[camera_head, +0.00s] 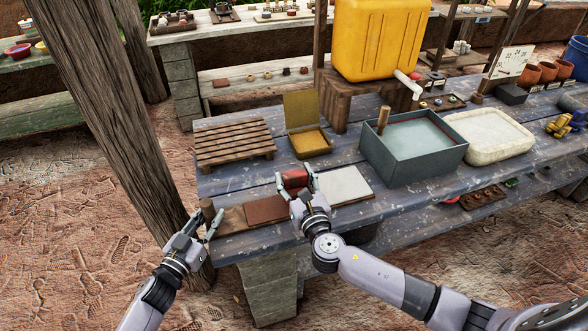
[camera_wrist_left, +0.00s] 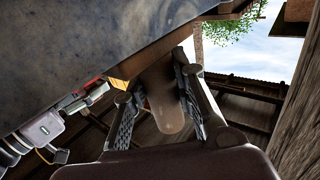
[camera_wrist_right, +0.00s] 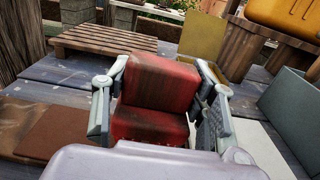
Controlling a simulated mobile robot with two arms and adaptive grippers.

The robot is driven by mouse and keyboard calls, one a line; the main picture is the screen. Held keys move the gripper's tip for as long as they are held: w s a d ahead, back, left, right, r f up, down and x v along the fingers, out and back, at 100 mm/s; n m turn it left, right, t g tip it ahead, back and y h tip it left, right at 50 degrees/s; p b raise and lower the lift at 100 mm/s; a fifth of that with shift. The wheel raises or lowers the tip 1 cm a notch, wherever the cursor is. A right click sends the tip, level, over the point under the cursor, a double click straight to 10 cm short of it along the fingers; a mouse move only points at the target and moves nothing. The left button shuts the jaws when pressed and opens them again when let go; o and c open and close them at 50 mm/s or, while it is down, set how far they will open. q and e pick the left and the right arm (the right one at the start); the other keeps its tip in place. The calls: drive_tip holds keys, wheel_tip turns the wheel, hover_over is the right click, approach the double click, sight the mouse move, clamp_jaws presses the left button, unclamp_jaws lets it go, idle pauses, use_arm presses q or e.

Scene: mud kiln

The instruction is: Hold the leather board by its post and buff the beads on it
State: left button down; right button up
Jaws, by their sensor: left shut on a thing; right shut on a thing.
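The leather board (camera_head: 231,222) lies along the bench's front edge, with a brown leather patch (camera_head: 268,209) and a pale patch (camera_head: 345,186). Its short wooden post (camera_head: 207,208) is at the left end. My left gripper (camera_head: 206,220) is shut on this post; in the left wrist view the rounded post (camera_wrist_left: 164,105) sits between the fingers. My right gripper (camera_head: 298,189) is shut on a red block (camera_wrist_right: 160,85) above the board, between the two patches. I cannot make out beads on the board; the block and gripper cover its middle.
A slatted wooden rack (camera_head: 235,141) and an open yellowish box (camera_head: 309,142) stand behind the board. A grey water basin (camera_head: 375,158) and a pale tray (camera_head: 510,145) are to the right. A yellow water container (camera_head: 380,40) stands on a wooden stand.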

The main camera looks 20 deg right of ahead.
wheel_tip(320, 180, down, 2)
drive_tip(key=shift+f, duration=0.25)
drive_tip(key=a, duration=0.8)
drive_tip(key=shift+w+a, duration=0.1)
drive_tip(key=shift+a, duration=0.2)
drive_tip(key=d, duration=0.8)
drive_tip(key=shift+d, duration=0.15)
drive_tip(key=a, duration=0.8)
drive_tip(key=shift+a, duration=0.3)
wheel_tip(320, 180, up, 8)
drive_tip(key=shift+d+r, duration=0.15)
